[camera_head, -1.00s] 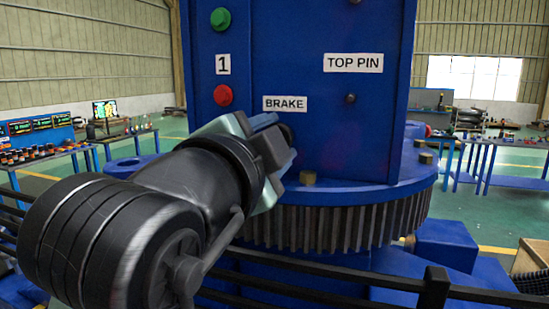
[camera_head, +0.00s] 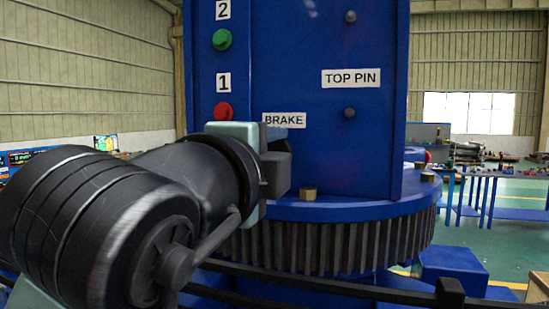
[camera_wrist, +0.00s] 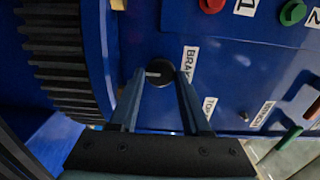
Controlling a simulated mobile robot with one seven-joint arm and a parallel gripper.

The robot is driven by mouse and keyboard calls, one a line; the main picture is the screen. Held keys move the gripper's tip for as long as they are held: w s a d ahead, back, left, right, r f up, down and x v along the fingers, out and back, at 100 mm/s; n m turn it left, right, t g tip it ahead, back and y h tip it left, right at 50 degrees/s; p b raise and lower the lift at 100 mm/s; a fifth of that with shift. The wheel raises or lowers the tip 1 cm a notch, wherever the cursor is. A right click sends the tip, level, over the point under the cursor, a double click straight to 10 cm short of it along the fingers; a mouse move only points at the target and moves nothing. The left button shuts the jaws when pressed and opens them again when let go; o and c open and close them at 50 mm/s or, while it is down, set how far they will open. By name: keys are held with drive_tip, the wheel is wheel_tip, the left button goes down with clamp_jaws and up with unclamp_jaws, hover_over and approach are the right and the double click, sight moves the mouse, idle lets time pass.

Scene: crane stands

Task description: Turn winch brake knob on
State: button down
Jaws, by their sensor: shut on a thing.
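The winch brake knob (camera_wrist: 159,72) is a dark round knob on the blue crane panel, beside the BRAKE label (camera_head: 284,120). In the wrist view my gripper (camera_wrist: 158,80) has a finger on each side of the knob, and it is shut on it. A lighter bar or slot shows across the knob face. In the head view my gripper (camera_head: 274,170) reaches the panel just below the BRAKE label and hides the knob.
A red button (camera_head: 223,112) and a green button (camera_head: 222,40) sit above left of my gripper. The TOP PIN label (camera_head: 350,78) has a dark knob (camera_head: 349,112) below it. A toothed ring (camera_head: 340,240) and a dark rail (camera_head: 380,284) lie below.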

idle(0.3)
drive_tip(key=shift+c, duration=2)
unclamp_jaws()
drive_tip(key=v, duration=1.3)
drive_tip(key=shift+b, duration=0.4)
